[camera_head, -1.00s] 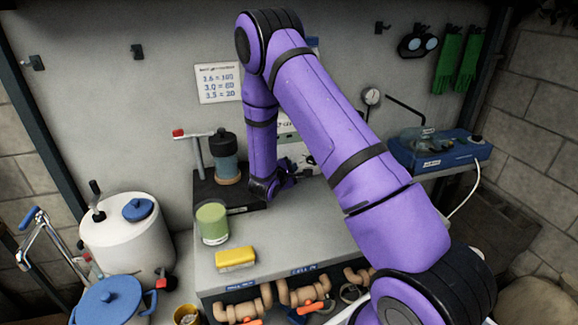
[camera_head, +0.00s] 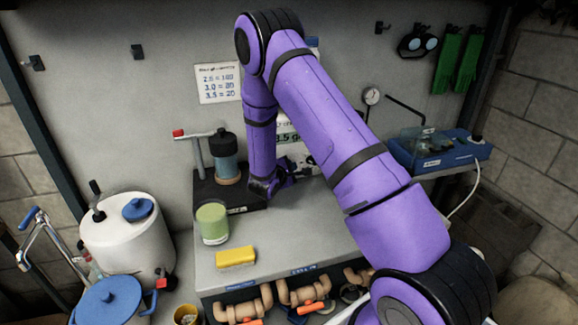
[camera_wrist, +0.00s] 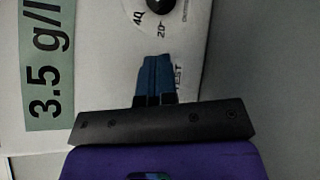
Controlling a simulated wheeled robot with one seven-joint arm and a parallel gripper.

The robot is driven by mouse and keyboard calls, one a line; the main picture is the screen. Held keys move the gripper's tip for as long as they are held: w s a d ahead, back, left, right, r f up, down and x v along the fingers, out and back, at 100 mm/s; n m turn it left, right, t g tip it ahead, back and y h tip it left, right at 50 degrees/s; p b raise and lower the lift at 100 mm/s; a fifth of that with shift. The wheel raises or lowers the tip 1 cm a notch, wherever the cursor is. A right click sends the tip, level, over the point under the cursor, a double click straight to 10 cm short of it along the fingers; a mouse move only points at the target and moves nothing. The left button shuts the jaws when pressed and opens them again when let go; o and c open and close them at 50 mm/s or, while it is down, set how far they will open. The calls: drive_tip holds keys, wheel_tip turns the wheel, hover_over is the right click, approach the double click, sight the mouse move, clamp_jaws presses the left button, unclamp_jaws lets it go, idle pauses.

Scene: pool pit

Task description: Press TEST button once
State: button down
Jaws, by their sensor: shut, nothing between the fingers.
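The white control box (camera_head: 309,155) stands at the back of the bench, partly hidden by my arm. In the wrist view, its front panel (camera_wrist: 100,75) shows a pale green display (camera_wrist: 48,65) reading 3.5 g/l and a dial (camera_wrist: 160,6) marked 40 and 20. The printed TEST label (camera_wrist: 178,78) is just right of my fingers. The button itself is not visible; my fingers cover the panel beside the label. My gripper (camera_wrist: 155,60) is shut and empty, its blue fingertips at the panel; contact cannot be told. It is low beside the box in the head view (camera_head: 284,184).
Left of my gripper are a black stand with a dark-capped jar (camera_head: 225,160), a green-filled cup (camera_head: 212,222) and a yellow sponge (camera_head: 236,258). A blue device (camera_head: 440,150) sits at right. The bench front right of the sponge is clear.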

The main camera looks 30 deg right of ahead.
drive_tip(key=shift+s, duration=0.1)
drive_tip(key=shift+s+a, duration=0.25)
drive_tip(key=shift+s, duration=0.5)
drive_tip(key=shift+s+a, duration=0.25)
drive_tip(key=shift+s, duration=0.55)
drive_tip(key=shift+s+a, duration=0.2)
drive_tip(key=shift+s, duration=0.6)
drive_tip(key=shift+s+a, duration=0.25)
drive_tip(key=shift+s, duration=0.55)
drive_tip(key=s+r+m+g+y, duration=0.1)
drive_tip(key=s+r+m+g, duration=0.4)
drive_tip(key=r, duration=0.6)
drive_tip(key=s+r+m+g, duration=0.35)
drive_tip(key=s+r, duration=0.35)
drive_tip(key=r, duration=0.3)
drive_tip(key=s+a+r+m+t+y, duration=0.2)
drive_tip(key=s+a+r+y, duration=0.4)
drive_tip(key=s, duration=0.4)
drive_tip(key=s+a+r+m+t+y, duration=0.2)
drive_tip(key=s+a+r+t+y, duration=0.2)
drive_tip(key=s+a+r+y, duration=0.2)
drive_tip(key=s+a+r, duration=0.2)
drive_tip(key=s, duration=0.2)
drive_tip(key=shift+s+a, duration=0.15)
drive_tip(key=shift+a, duration=0.25)
